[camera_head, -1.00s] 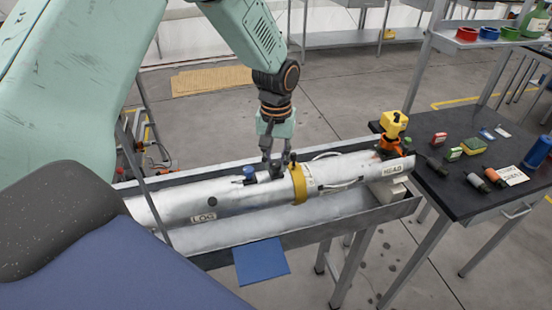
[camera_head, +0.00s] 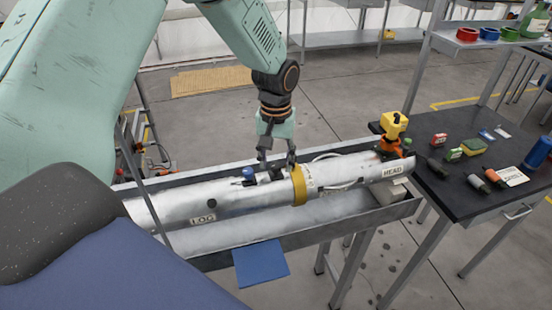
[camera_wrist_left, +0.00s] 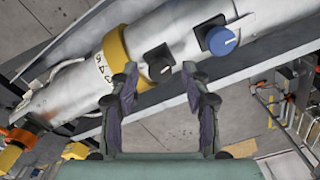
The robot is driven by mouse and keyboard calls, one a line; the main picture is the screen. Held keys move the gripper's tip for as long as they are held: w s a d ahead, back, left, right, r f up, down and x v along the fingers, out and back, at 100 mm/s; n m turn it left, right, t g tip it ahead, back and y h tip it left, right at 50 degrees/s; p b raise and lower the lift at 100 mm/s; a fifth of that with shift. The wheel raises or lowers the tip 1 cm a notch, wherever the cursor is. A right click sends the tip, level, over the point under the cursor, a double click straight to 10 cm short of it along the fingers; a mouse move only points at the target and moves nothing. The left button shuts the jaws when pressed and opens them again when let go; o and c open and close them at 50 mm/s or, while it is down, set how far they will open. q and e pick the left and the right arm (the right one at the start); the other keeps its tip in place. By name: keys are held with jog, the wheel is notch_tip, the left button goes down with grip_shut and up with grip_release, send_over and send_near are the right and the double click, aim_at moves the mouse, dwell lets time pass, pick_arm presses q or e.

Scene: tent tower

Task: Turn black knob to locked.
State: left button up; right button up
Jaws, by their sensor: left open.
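The black knob (camera_wrist_left: 157,57) is on the white cylinder (camera_wrist_left: 88,85), between the yellow band and the blue knob (camera_wrist_left: 223,40). A small white mark shows at its edge near my fingertips in the left wrist view. My left gripper (camera_wrist_left: 160,70) is open, its fingertips on either side of the knob in that view; I cannot tell whether they touch it. In the head view the left gripper (camera_head: 276,160) is over the cylinder, and the black knob (camera_head: 276,173) is small below it. My right gripper is not in view.
The cylinder lies in a long grey trough (camera_head: 330,208) with a yellow band (camera_head: 299,186) around it. A blue flap (camera_head: 260,262) hangs at the trough's front. At right a dark table (camera_head: 455,200) carries several small items. A yellow and orange device (camera_head: 394,128) stands near the cylinder's end.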

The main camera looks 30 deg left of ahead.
aim_at(276, 166)
pick_arm(q)
jog(key=shift+s, duration=0.1)
jog(key=shift+d+r, duration=0.1)
jog(key=shift+r, duration=0.05)
notch_tip(276, 166, up, 12)
dwell(0.4)
jog(key=shift+f, duration=0.2)
